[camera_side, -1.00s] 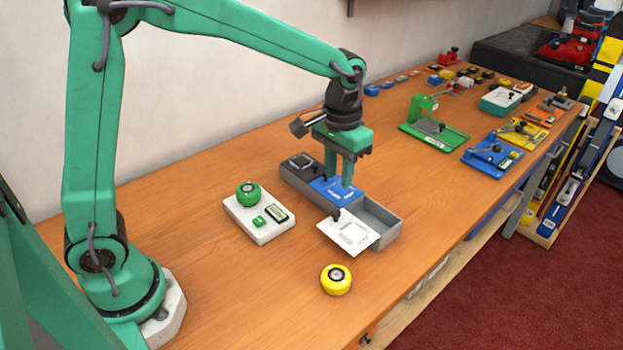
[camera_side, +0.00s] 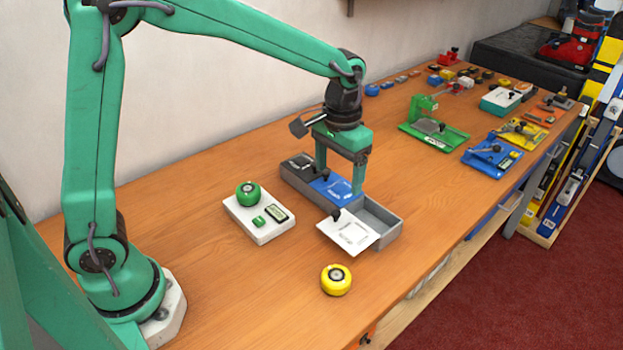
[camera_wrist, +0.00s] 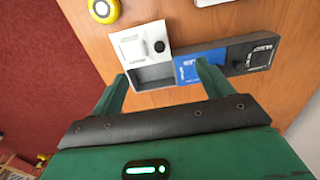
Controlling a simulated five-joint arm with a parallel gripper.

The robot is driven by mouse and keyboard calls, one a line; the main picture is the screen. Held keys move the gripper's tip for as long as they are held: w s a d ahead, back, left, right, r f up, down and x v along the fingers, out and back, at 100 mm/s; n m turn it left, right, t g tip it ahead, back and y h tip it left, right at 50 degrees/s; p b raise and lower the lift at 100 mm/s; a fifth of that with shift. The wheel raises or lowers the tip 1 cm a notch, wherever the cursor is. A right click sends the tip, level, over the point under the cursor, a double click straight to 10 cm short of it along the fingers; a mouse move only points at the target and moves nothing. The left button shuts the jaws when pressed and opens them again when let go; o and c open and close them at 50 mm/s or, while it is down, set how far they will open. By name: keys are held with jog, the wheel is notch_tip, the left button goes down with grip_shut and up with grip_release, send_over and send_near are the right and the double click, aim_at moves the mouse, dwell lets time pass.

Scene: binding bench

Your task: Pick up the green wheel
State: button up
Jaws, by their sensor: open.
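In the wrist view my gripper's fingers (camera_wrist: 163,82) are spread wide over the tray. The green wheel is not visible in the wrist view.
The tray has a blue cover (camera_side: 334,186), a dark cover and a white cover (camera_side: 347,232) with a black knob. A yellow wheel (camera_side: 336,279) stands at the front. A green fixture (camera_side: 432,128) is at the back right. Bare wood lies around the white block.

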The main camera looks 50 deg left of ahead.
jog(key=s+a+f+m, duration=0.2)
jog(key=s+a+m, duration=0.1)
jog(key=a, duration=0.9)
jog(key=m, duration=0.3)
send_over(247, 188)
notch_tip(247, 188, down, 2)
jog(key=shift+w+a+f, duration=0.1)
jog(key=shift+f, duration=1.4)
jog(key=shift+f, duration=0.1)
jog(key=shift+f, duration=2.5)
jog(key=c, duration=1.2)
